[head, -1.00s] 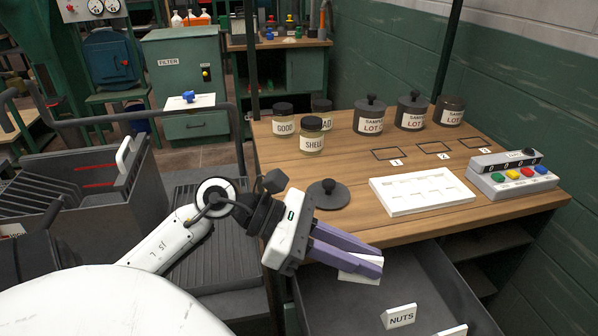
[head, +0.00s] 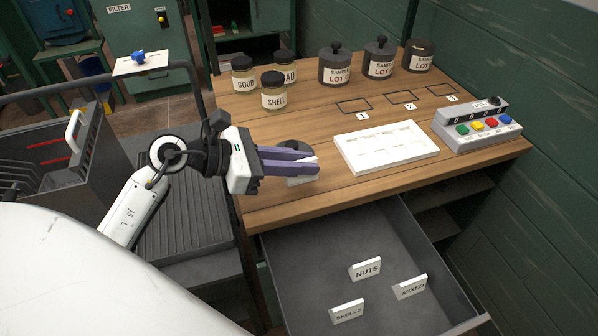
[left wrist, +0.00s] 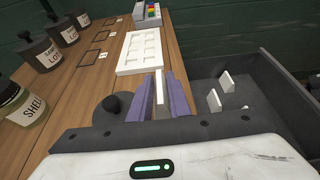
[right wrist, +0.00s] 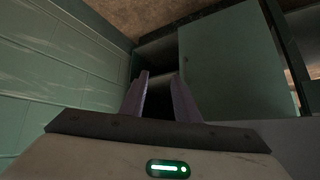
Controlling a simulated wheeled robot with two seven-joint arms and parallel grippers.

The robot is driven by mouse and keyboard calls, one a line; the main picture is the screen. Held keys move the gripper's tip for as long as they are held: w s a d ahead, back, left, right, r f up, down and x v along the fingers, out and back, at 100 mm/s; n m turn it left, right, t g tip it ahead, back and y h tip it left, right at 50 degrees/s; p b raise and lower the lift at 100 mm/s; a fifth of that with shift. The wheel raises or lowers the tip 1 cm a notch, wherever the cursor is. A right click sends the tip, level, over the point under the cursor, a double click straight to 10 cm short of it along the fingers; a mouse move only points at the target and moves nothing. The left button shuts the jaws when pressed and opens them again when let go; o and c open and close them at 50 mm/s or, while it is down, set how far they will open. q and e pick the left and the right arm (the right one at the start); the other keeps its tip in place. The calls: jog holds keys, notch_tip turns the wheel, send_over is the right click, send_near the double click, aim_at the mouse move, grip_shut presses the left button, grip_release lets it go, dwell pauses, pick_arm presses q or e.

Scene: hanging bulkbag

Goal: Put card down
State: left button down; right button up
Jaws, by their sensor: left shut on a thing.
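My left gripper (head: 312,165) is shut on a white card (head: 300,181), which shows just below the fingers. In the left wrist view the card (left wrist: 159,88) stands on edge between the purple fingers (left wrist: 162,98). The gripper is over the table's front part, partly hiding a dark round lid (head: 292,146). I cannot tell whether the card touches the wood. Three label cards stand in the open drawer (head: 290,262): NUTS (head: 366,269), MIXED (head: 410,287) and SHELLS (head: 347,312). My right gripper (right wrist: 161,75) shows only in its wrist view, open and empty.
On the wooden table (head: 245,205) are a white tray (head: 385,147), a button box (head: 478,125), jars GOOD (head: 244,82) and SHELL (head: 274,98), dark sample pots (head: 335,72), and outlined squares (head: 353,107). The front strip of the table is clear.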

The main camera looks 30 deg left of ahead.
pick_arm(q)
jog(key=shift+f, duration=1.8)
jog(key=shift+f, duration=0.1)
jog(key=c, duration=1.6)
grip_release()
jog(key=shift+c, duration=0.2)
jog(key=shift+a, duration=0.1)
